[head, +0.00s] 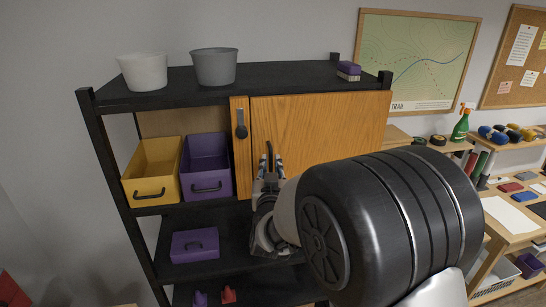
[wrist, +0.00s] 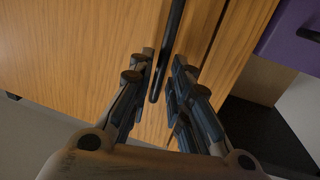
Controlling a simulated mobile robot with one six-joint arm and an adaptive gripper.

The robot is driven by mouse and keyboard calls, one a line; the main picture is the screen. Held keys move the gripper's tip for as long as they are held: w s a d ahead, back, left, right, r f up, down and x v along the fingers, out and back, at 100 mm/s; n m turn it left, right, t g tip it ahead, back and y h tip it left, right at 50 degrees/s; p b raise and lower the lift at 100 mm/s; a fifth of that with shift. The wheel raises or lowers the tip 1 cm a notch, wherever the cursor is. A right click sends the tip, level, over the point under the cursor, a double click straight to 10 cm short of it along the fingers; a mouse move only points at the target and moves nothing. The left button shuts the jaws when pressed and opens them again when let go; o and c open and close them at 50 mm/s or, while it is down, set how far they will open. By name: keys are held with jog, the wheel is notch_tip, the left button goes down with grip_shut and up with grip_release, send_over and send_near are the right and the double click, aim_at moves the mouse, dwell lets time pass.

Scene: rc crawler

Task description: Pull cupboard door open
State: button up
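The cupboard has a wide wooden door (head: 325,125) in the shelf unit's upper right. A narrow wooden panel (head: 242,165) beside its left edge carries a black handle (head: 240,122). My gripper (head: 268,165) is in front of the wide door's lower left part, below and right of that handle. In the wrist view, a dark bar handle (wrist: 166,55) stands on the wide door (wrist: 95,60) near a seam. My gripper (wrist: 163,75) is open, with its fingers on either side of the bar's lower end. Contact cannot be told. My arm hides the door's lower right.
A yellow bin (head: 150,165) and a purple bin (head: 205,160) stand left of the door. A purple drawer box (head: 194,245) sits below. A workbench (head: 505,215) stands right.

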jog(key=shift+w+a, duration=0.1)
jog(key=shift+w, duration=1.2)
jog(key=shift+c, duration=0.4)
grip_shut()
